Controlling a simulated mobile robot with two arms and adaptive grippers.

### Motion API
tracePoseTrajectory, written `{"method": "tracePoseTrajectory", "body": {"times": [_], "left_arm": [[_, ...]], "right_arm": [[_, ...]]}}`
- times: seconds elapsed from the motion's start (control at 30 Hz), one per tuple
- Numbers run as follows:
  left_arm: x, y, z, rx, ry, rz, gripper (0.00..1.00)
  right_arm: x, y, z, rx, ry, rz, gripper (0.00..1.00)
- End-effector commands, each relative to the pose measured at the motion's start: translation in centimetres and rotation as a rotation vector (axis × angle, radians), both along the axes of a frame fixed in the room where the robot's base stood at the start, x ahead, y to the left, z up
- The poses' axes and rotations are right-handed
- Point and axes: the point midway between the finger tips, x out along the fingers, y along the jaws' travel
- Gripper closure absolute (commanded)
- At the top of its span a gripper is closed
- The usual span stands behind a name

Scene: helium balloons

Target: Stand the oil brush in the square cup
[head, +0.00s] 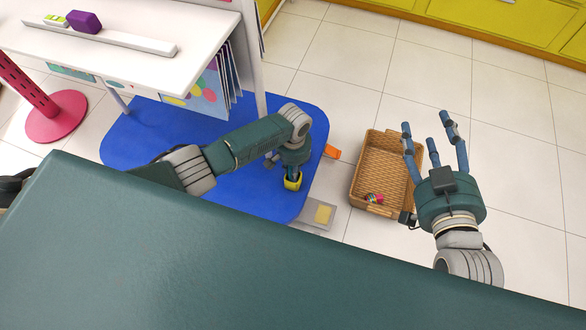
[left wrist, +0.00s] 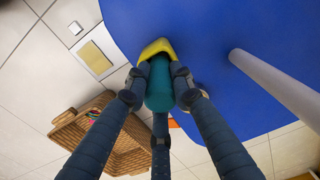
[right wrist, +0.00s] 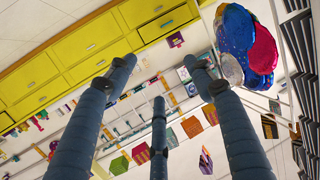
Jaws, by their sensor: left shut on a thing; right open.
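My left gripper (head: 292,172) reaches down over the blue mat, its fingers closed around a teal rounded piece (left wrist: 159,85), which looks like the oil brush's handle. The yellow square cup (head: 293,183) is right at the fingertips in the head view. In the left wrist view the cup (left wrist: 157,48) shows just beyond the teal piece, partly covered by it and the fingers. The brush's lower end is hidden, so I cannot tell whether it is inside the cup. My right gripper (head: 435,135) is open and empty, raised near the wicker basket.
The wicker basket (head: 367,187) holds a small colourful item (head: 374,198). An orange object (head: 332,152) lies by the edge of the blue mat (head: 135,130). A grey plate with a yellow square (head: 320,214) is nearby. A white table (head: 200,30) stands at the upper left.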

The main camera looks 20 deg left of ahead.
Motion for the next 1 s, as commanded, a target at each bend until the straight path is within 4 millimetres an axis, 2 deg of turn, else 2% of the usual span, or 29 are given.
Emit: {"method": "tracePoseTrajectory", "body": {"times": [1.0], "left_arm": [[0.0,0.0,-0.8,-0.001,0.0,0.0,1.0]], "right_arm": [[0.7,0.7,3.1,0.032,-0.132,0.011,0.47]]}}
